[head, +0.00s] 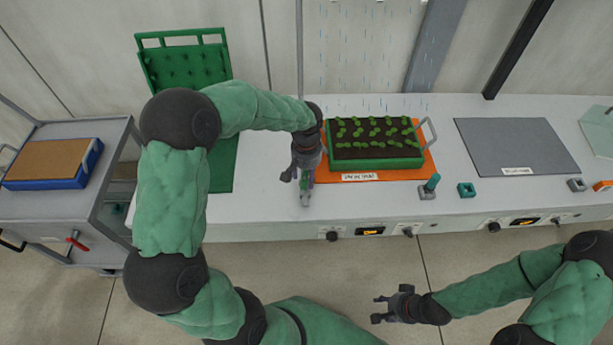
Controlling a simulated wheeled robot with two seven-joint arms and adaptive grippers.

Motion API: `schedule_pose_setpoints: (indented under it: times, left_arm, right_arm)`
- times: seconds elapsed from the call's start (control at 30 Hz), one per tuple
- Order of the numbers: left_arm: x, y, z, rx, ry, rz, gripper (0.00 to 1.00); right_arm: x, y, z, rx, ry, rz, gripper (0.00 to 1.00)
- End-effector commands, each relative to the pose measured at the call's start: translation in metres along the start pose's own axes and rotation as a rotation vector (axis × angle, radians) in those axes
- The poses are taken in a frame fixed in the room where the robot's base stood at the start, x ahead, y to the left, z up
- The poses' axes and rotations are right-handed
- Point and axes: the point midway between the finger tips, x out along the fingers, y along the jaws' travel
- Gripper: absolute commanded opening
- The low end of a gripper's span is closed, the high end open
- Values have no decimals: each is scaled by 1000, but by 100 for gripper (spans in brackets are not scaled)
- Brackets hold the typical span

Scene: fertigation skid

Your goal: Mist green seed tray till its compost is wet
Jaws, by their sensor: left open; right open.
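The green seed tray (376,164) sits on an orange mat (428,168) on the bench, with rows of green seedlings in dark brown compost. Pale blue streaks of mist (370,60) show above and behind it. A grey handle shows at its right end; its left end is partly hidden by my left wrist. My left gripper (305,198) is open, pointing down at the bench's front edge, just left of the tray. A teal lever (432,183) stands upright on a grey base in front of the tray's right corner. My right gripper (380,309) is open and empty, in front of the bench.
A teal square fitting (466,189) lies right of the lever. A grey mat (515,146) lies bare at right. Knobs and small displays (370,231) line the bench front. A blue tray with brown fill (60,180) is on a trolley at left. A green panel (190,65) stands behind my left arm.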

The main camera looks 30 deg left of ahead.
Motion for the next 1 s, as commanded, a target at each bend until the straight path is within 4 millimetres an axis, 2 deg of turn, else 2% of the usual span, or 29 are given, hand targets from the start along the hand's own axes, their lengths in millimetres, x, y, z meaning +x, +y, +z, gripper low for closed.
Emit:
schedule_pose_setpoints:
  times: [0.1,0.37,0.4,0.57,1.0]
  left_arm:
    - [6,0,0,0,-1,0,52]
    - [6,0,0,0,0,0,52]
    - [6,0,0,0,0,0,46]
    - [6,0,0,0,0,0,1]
    - [5,0,1,60,-1,0,0]
  right_arm:
    - [2,0,0,0,0,0,44]
    - [1,0,0,0,0,0,44]
    - [1,0,0,0,0,0,44]
    - [1,0,0,0,0,0,44]
    - [-3,-1,0,0,0,0,44]
